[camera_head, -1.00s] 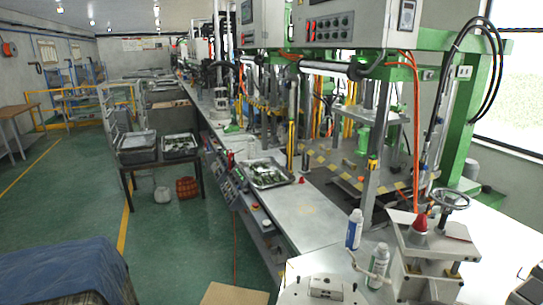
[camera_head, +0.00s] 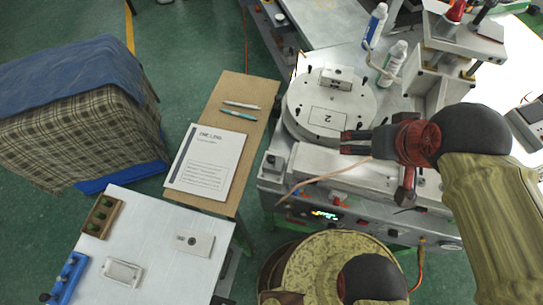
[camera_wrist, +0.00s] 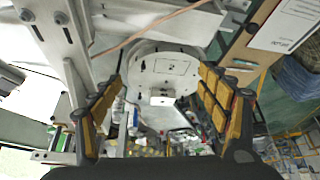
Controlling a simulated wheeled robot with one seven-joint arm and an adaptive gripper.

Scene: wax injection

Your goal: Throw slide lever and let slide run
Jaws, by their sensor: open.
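My gripper (camera_head: 346,143) is open and empty, with its fingers pointing left over the front edge of the wax machine. In the wrist view the two padded fingers (camera_wrist: 158,90) stand wide apart. Beyond them is the round white plate (camera_head: 328,108) marked 2, with a small metal block (camera_head: 336,79) on it; the plate also shows in the wrist view (camera_wrist: 165,68). A press head with a red knob (camera_head: 457,10) stands behind at the right. A thin copper-coloured line (camera_head: 322,180) runs below the fingers. I cannot tell which part is the slide lever; my arm hides some of the machine.
A brown board (camera_head: 252,95) at left holds a booklet (camera_head: 207,160) and two pens. A white table (camera_head: 150,240) is front left, a covered stack (camera_head: 85,115) beyond. A round yellowish stool (camera_head: 335,265) is in front.

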